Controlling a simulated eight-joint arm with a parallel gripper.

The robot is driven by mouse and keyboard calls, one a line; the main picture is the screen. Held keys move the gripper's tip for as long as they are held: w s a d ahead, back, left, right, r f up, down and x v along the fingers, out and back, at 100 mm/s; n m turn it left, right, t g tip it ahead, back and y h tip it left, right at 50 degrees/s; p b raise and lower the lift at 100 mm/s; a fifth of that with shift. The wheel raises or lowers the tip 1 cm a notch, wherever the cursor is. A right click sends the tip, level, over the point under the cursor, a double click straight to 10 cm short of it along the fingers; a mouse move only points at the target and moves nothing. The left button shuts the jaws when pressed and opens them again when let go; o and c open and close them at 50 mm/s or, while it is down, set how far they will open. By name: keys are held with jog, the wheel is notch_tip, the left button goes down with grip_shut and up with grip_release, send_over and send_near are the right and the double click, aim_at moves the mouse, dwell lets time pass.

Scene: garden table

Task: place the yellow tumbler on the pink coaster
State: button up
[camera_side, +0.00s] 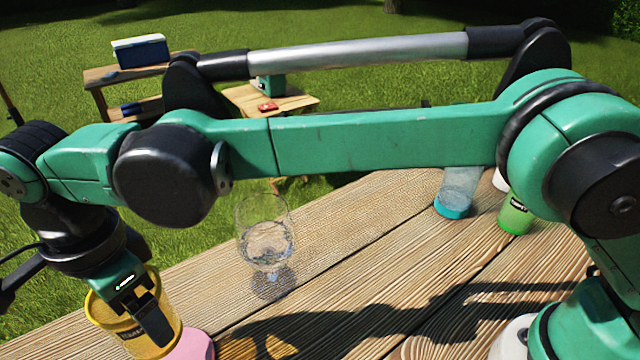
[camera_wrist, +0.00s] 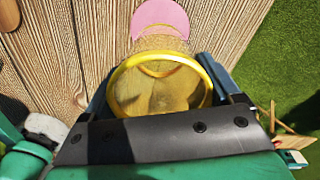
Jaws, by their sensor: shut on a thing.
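The yellow tumbler (camera_side: 106,314) is at the lower left of the side view, upright or nearly so. In the wrist view I look into its round yellow rim (camera_wrist: 117,88). My gripper (camera_side: 150,322) is shut on it, with a finger on either side in the wrist view (camera_wrist: 158,88). The pink coaster (camera_side: 195,346) shows just right of the tumbler's lower part, cut by the frame's bottom edge. In the wrist view the coaster (camera_wrist: 160,14) lies beyond the rim, at the top. I cannot tell how high the tumbler's base is above the table.
A clear stemmed glass (camera_side: 265,243) stands right of the tumbler. A blue-based clear tumbler (camera_side: 455,195) and a green tumbler (camera_side: 516,215) stand farther right. Bare planks (camera_side: 360,235) lie between. The table's edge and grass are close on the left.

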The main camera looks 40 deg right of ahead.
notch_tip(320, 180, down, 7)
jog(key=shift+r, duration=0.1)
dwell(0.4)
jog(key=o, duration=1)
jog(key=shift+o, duration=0.2)
notch_tip(320, 180, up, 12)
jog(key=w+d+r+n+t, duration=0.1)
jog(key=d+n, duration=0.1)
jog(key=d, duration=0.4)
jog(key=w+d+r+n+t+y, duration=0.1)
jog(key=w+d+n, duration=0.1)
jog(key=d, duration=0.4)
jog(key=w+d+r+n+t, duration=0.1)
jog(key=d+r+n, duration=0.1)
jog(key=d, duration=0.5)
jog(key=shift+w, duration=0.2)
jog(key=s+d+f+n+t, duration=0.2)
jog(key=s+d+f+n, duration=0.1)
jog(key=d, duration=0.5)
jog(key=s+d+f+n+t+h, duration=0.1)
jog(key=s+d+f+n+t, duration=0.1)
jog(key=d, duration=0.6)
jog(key=s+f+n, duration=0.1)
jog(key=s+n, duration=0.1)
jog(key=shift+s+f, duration=0.35)
